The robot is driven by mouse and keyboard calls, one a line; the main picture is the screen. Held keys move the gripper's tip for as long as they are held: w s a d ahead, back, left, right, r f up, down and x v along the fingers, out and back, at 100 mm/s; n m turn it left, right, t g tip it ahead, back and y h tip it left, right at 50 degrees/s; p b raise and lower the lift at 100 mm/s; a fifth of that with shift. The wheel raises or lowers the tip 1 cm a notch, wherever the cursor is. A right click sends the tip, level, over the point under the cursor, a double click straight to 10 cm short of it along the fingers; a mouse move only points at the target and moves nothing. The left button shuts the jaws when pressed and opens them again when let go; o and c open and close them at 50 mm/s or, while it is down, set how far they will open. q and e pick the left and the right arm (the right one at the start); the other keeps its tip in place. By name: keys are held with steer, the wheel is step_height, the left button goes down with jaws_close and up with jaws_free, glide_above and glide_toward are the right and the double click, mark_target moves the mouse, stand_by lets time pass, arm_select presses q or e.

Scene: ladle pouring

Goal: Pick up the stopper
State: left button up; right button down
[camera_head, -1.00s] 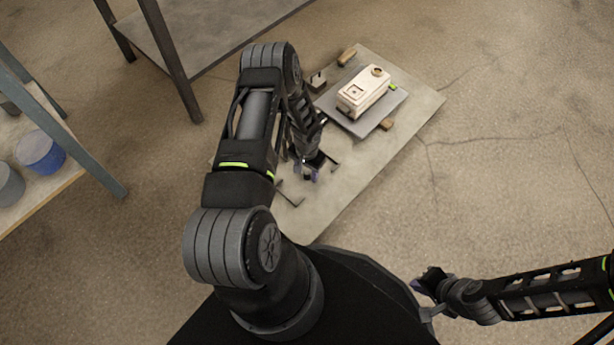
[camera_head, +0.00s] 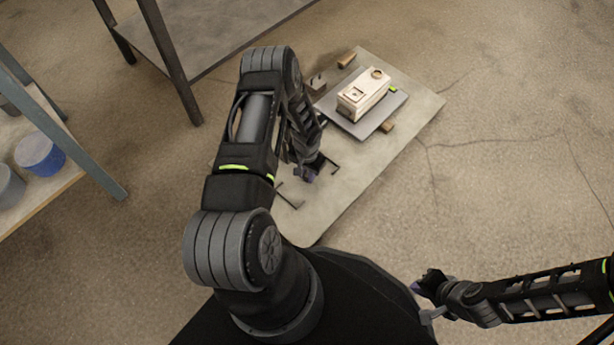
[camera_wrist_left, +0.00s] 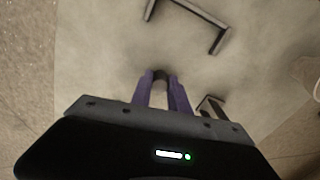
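My left gripper (camera_head: 311,173) is low over the near left part of the low table, between two dark brackets. In the left wrist view its purple fingers (camera_wrist_left: 161,88) stand a small gap apart. A small dark rounded piece (camera_wrist_left: 160,75) shows between their tips. It may be the stopper, but I cannot tell for sure, nor whether the fingers press on it. No other stopper can be made out. My right gripper (camera_head: 420,286) hangs at the lower right, away from the table; its fingers are too small to read.
The low table (camera_head: 415,110) bears a pale box-shaped mould (camera_head: 363,94) on a grey plate (camera_head: 388,112), with small brown blocks around it. Dark brackets (camera_head: 289,197) stand near the gripper; one is ahead of it in the wrist view (camera_wrist_left: 219,40). A shelf with a blue pot (camera_head: 40,153) is at left.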

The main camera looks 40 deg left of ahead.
arm_select(q)
jaws_close()
steer(key=shift+r, duration=0.1)
step_height(320, 180, up, 18)
steer(key=p, duration=0.6)
stand_by(0.5)
